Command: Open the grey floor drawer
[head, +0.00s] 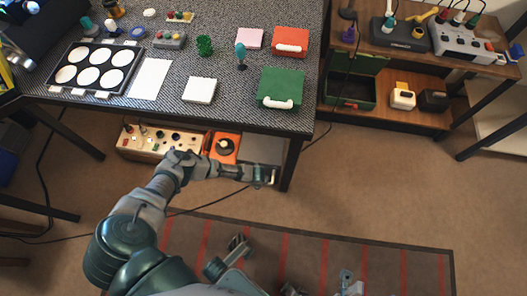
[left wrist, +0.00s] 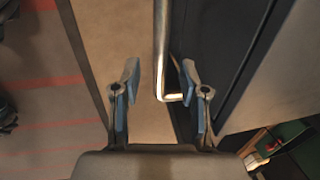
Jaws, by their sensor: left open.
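The grey floor drawer (head: 262,150) stands on the floor under the right end of the work table, beside an orange box. Its dark front (left wrist: 218,50) and bright metal bar handle (left wrist: 161,45) show in the left wrist view. My left gripper (head: 268,176) reaches under the table edge to the drawer's front. In the left wrist view the left gripper (left wrist: 159,72) is open, with one finger on each side of the handle bar and visible gaps. In the head view the fingers partly hide the handle.
A striped rug (head: 300,250) lies in front. The brown floor before the drawer is clear.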

